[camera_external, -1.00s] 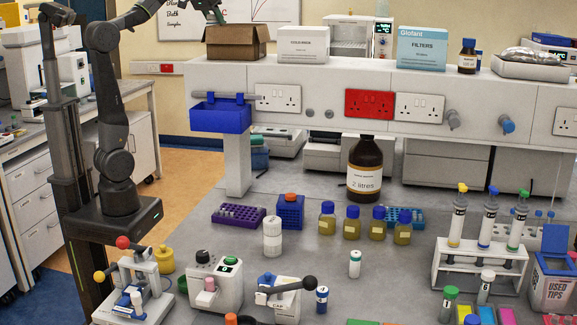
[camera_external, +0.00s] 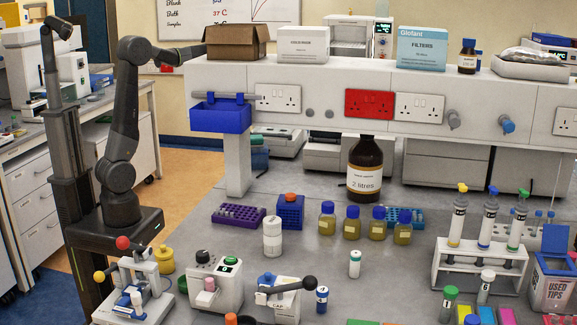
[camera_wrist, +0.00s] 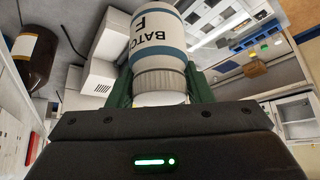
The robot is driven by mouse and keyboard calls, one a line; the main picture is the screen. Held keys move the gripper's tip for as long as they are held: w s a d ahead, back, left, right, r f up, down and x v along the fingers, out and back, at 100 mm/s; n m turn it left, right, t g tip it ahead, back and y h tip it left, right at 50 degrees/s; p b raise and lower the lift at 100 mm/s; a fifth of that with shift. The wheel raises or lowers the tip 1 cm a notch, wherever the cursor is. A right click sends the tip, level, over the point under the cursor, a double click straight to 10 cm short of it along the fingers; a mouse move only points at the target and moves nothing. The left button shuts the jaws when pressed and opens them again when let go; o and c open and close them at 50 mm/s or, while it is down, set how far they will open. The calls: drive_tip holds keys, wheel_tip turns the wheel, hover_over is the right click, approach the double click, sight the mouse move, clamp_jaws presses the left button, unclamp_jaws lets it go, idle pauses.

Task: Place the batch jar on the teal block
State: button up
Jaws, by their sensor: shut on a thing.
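The batch jar (camera_wrist: 152,42), white with teal-blue bands and the lettering "BATCH F", is held in my gripper (camera_wrist: 160,85) in the wrist view. The green fingers press on either side of it, and its grey ribbed end faces the palm. In the external view my arm reaches up and right, its far end passing behind the cardboard box, so gripper and jar are hidden there. I cannot pick out the teal block with certainty in either view.
The cardboard box (camera_external: 236,42) and white box (camera_external: 303,44) stand on the raised shelf. A brown two-litre bottle (camera_external: 365,170) stands on the bench; a dark brown bottle (camera_wrist: 36,55) shows in the wrist view. Small jars, racks and devices crowd the bench front.

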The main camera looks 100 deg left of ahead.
wheel_tip(320, 180, down, 12)
drive_tip(key=shift+f, duration=0.1)
drive_tip(key=shift+f, duration=0.1)
idle(0.4)
drive_tip(key=shift+f, duration=0.15)
drive_tip(key=o, duration=1)
drive_tip(key=shift+r, duration=0.35)
drive_tip(key=p+v, duration=0.2)
drive_tip(key=v, duration=0.3)
drive_tip(key=shift+r, duration=0.1)
wheel_tip(320, 180, up, 7)
drive_tip(key=p, duration=0.4)
drive_tip(key=shift+f+p, duration=0.2)
drive_tip(key=shift+p, duration=0.2)
